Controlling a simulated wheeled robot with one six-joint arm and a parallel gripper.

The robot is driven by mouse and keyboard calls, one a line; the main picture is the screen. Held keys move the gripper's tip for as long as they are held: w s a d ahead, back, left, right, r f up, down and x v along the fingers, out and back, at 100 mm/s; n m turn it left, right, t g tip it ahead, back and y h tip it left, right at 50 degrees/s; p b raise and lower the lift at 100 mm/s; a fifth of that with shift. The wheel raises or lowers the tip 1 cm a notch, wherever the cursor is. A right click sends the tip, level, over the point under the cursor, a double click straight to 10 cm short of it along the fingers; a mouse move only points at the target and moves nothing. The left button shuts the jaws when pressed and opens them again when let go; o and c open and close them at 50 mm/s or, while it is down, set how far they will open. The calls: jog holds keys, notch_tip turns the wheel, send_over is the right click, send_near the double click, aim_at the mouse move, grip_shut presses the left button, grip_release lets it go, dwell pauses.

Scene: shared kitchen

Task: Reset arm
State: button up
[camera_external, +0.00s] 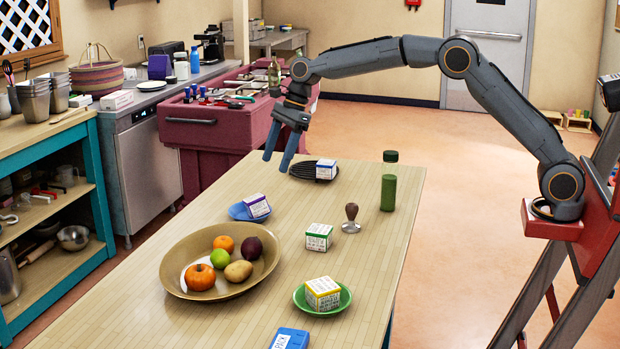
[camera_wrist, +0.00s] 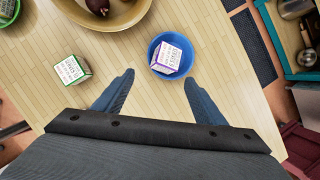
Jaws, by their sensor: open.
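My gripper (camera_external: 276,163) is open and empty, held above the far part of the wooden table (camera_external: 255,317), fingers pointing down. The arm stretches left from its base at the right. In the wrist view, the two spread fingers (camera_wrist: 158,80) show with nothing between them. A small purple-edged box (camera_external: 257,205) sits on a blue dish (camera_external: 238,212); both lie ahead of the fingers in the wrist view, box (camera_wrist: 166,59) and dish (camera_wrist: 187,50). A green-edged box (camera_external: 319,236) stands on the bare tabletop.
A yellow-edged box (camera_external: 322,292) sits on a green dish (camera_external: 341,303). A large bowl (camera_external: 174,272) holds fruit and vegetables. A green bottle (camera_external: 388,192), a tamper (camera_external: 351,216), and a dark dish (camera_external: 303,170) with a box stand on the table. A maroon cart (camera_external: 205,135) is behind.

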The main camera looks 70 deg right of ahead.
jog(key=s+d+f+n+h+p, duration=0.1)
jog(key=s+n+p, duration=0.3)
jog(key=s+n, duration=0.9)
jog(key=s+d+f+n+h+p, duration=0.1)
jog(key=s+f+n+p, duration=0.2)
jog(key=s+n, duration=0.9)
jog(key=s+p, duration=0.2)
jog(key=s, duration=1.9)
jog(key=shift+s+n+g+h+p, duration=0.2)
jog(key=shift+n+g+h+p, duration=0.1)
jog(key=shift+n+g+h, duration=0.1)
jog(key=shift+o, duration=0.8)
jog(key=n+t+y+b, duration=0.1)
jog(key=n+y+b, duration=0.4)
jog(key=b, duration=1)
send_near(258, 196)
jog(key=f, duration=0.2)
jog(key=w+f, duration=0.1)
jog(key=shift+a+f, duration=0.3)
jog(key=shift+w+a, duration=0.1)
jog(key=shift+p+x, duration=1.1)
jog(key=shift+x, duration=2.55)
